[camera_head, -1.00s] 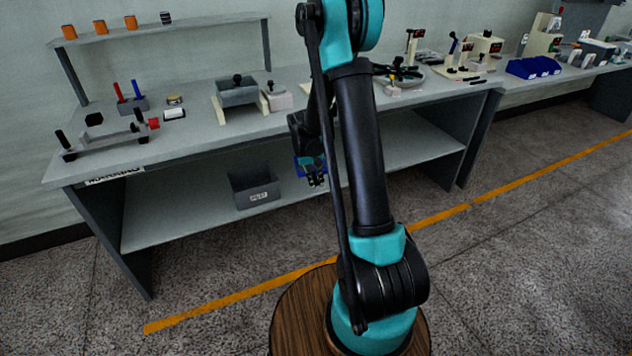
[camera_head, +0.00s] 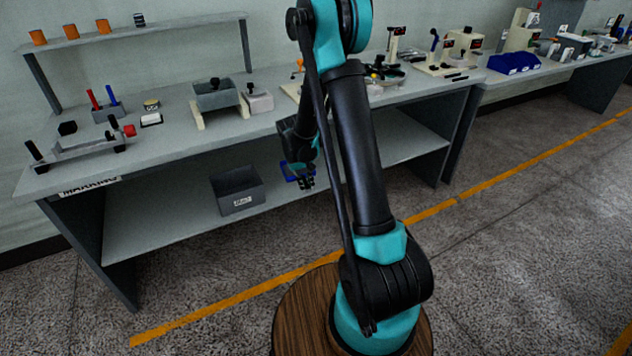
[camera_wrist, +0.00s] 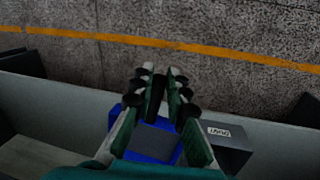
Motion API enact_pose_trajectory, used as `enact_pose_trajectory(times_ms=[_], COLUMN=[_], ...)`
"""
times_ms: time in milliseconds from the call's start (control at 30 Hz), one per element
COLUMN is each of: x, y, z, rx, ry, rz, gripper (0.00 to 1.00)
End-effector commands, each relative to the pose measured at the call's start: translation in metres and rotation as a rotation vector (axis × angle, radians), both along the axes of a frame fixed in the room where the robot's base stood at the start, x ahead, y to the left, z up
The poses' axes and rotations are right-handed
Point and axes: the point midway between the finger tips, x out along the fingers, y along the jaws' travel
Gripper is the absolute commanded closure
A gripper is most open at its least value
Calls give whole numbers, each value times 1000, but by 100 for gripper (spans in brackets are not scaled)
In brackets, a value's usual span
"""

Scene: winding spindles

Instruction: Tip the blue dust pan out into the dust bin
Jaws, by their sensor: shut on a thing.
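The blue dust pan (camera_head: 290,170) is in my gripper (camera_head: 306,182), in front of the shelf bench and to the right of the dust bin. My gripper is shut on it, with the arm partly covering both in the head view. In the wrist view the pan (camera_wrist: 145,157) shows behind the fingers of my gripper (camera_wrist: 158,85), with a dark grey patch inside its blue rim. I cannot tell whether that patch is dust. The dust bin (camera_head: 229,207) is a dark grey open box on the lower shelf. It also shows in the wrist view (camera_wrist: 232,154), right beside the pan.
The bench top (camera_head: 165,150) lies above the lower shelf (camera_head: 160,225) and bears a grey box (camera_head: 215,97) on a stand and several small fixtures. Blue bins (camera_head: 515,62) stand on the bench to the right. The floor in front, with an orange line (camera_head: 240,295), is clear.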

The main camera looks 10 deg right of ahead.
Motion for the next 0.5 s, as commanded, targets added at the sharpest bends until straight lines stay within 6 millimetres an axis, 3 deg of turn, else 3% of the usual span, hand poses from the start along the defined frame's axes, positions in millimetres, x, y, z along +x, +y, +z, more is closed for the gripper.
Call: enact_pose_trajectory(times_ms=[500], x=[-21], y=[127], z=[-42], rx=[0], ry=[-2], rz=[392], gripper=[100])
